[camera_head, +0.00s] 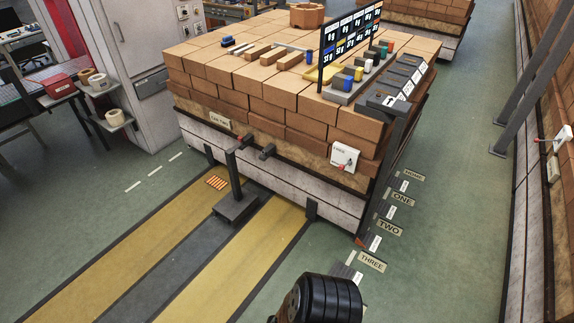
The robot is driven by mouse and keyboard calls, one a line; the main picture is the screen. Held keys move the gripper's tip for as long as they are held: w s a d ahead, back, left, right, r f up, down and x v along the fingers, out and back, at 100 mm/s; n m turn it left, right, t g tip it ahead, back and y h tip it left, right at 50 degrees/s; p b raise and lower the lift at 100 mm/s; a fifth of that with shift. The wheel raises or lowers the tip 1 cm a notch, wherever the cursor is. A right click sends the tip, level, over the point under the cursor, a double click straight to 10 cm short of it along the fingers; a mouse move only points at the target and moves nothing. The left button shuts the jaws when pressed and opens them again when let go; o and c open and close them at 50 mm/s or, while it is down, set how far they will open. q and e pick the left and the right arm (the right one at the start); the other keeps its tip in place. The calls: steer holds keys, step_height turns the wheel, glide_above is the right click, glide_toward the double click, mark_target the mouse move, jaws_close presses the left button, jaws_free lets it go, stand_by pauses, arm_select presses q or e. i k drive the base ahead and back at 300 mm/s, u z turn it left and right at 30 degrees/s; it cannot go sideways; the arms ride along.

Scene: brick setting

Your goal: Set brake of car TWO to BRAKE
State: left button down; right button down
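A car stacked with bricks (290,97) stands in the middle of the head view. A small plate on its near side (219,119) seems to read CAR TWO. A white brake box (345,157) is mounted on the right part of that side, just below the bricks. A short red-tipped lever (337,167) shows at its lower left. The lettering on the box is too small to read, so I cannot tell which setting the lever is at. Neither gripper can be made out in this view.
A dark post (232,175) stands on the track (190,248) before the car. Floor plates HOME, ONE, TWO (390,229) and THREE (372,261) line its right side. Another brick stack with a white lever box (554,140) stands at far right.

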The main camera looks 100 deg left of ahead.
mark_target(342, 167)
steer(key=u, duration=3)
steer(key=i, duration=1.05)
steer(key=u, duration=0.25)
